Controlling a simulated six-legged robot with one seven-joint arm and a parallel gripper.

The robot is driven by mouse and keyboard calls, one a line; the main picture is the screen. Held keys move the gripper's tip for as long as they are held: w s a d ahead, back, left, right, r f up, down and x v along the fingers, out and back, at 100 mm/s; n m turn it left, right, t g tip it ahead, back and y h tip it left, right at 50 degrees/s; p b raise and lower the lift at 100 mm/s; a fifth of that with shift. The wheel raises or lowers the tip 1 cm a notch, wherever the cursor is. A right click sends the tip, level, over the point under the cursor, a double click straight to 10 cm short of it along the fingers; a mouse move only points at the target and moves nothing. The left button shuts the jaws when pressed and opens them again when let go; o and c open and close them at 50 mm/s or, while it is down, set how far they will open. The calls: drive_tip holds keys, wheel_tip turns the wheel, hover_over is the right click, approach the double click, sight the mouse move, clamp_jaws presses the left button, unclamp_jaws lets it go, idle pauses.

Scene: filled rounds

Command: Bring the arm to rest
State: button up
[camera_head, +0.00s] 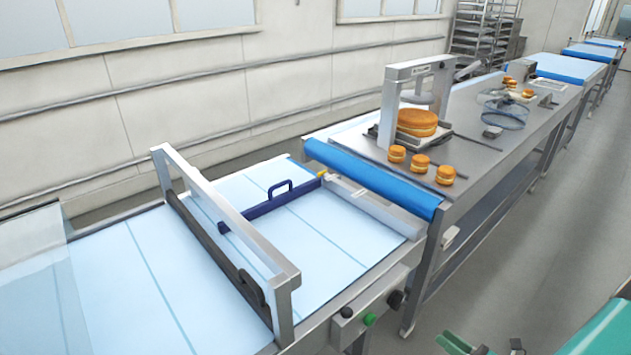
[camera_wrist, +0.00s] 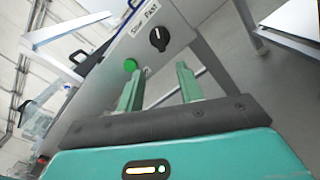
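My gripper (camera_wrist: 160,84) shows in the wrist view with its two green fingers spread apart. Nothing is between the fingers. The green button (camera_wrist: 130,65) and black knob (camera_wrist: 158,39) of a conveyor's control panel (camera_wrist: 172,60) are beyond the fingertips. I cannot tell whether the fingers touch the panel, but a gap seems to show. In the head view, green parts of my arm (camera_head: 600,332) show at the lower right edge, beside the conveyor. Most of the arm is out of frame there.
The conveyor (camera_head: 150,270) has a metal gate frame (camera_head: 225,220) across it and a blue handled bar (camera_head: 270,205). Beyond it, a steel table (camera_head: 480,160) holds filled rounds (camera_head: 420,160) and a larger cake (camera_head: 417,122). Open grey floor (camera_head: 545,250) lies to the right.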

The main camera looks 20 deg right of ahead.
drive_tip(key=w+a+r+n+g+y, duration=0.2)
drive_tip(key=w+a+r+n+g, duration=0.1)
drive_tip(key=a+r+n+g, duration=0.5)
drive_tip(key=w+a+r+n+g+y, duration=0.1)
drive_tip(key=w+a+r+n+g, duration=0.35)
drive_tip(key=a+n, duration=0.6)
drive_tip(key=s+a+r+n+h, duration=0.2)
drive_tip(key=a+r+n+h, duration=0.2)
drive_tip(key=a+r+n, duration=0.2)
drive_tip(key=s+a+r+n+t+h, duration=0.1)
drive_tip(key=s+a+r+n+h, duration=0.2)
drive_tip(key=r+n, duration=0.7)
drive_tip(key=a+n+h, duration=0.2)
drive_tip(key=a+n, duration=0.1)
drive_tip(key=a, duration=0.1)
drive_tip(key=shift+n, duration=0.35)
